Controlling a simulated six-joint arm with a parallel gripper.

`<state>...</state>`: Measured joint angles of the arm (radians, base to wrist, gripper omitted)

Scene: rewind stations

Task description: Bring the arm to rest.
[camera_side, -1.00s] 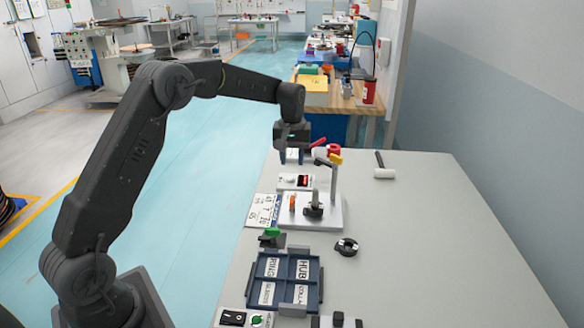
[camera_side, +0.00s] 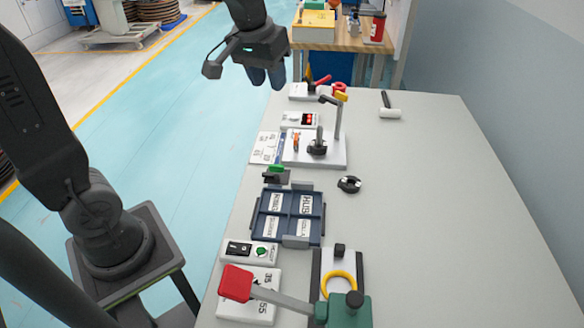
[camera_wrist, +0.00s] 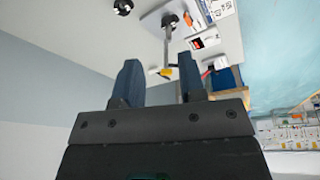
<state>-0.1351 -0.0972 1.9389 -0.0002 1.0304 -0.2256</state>
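My gripper (camera_side: 266,84) is at the top of the side view, raised, left of the bench's far end. In the wrist view my gripper (camera_wrist: 160,82) shows two dark blue fingers standing apart with nothing between them. It touches nothing. The upper part of my arm is cut off by the top edge of the side view.
The grey bench (camera_side: 425,190) carries a blue labelled tray (camera_side: 288,240), a white stand with a post (camera_side: 338,130), a black ring (camera_side: 349,184), a green device with a red-ended lever (camera_side: 345,312) and a roller (camera_side: 389,112). A wooden table (camera_side: 345,45) stands behind. The bench's right side is clear.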

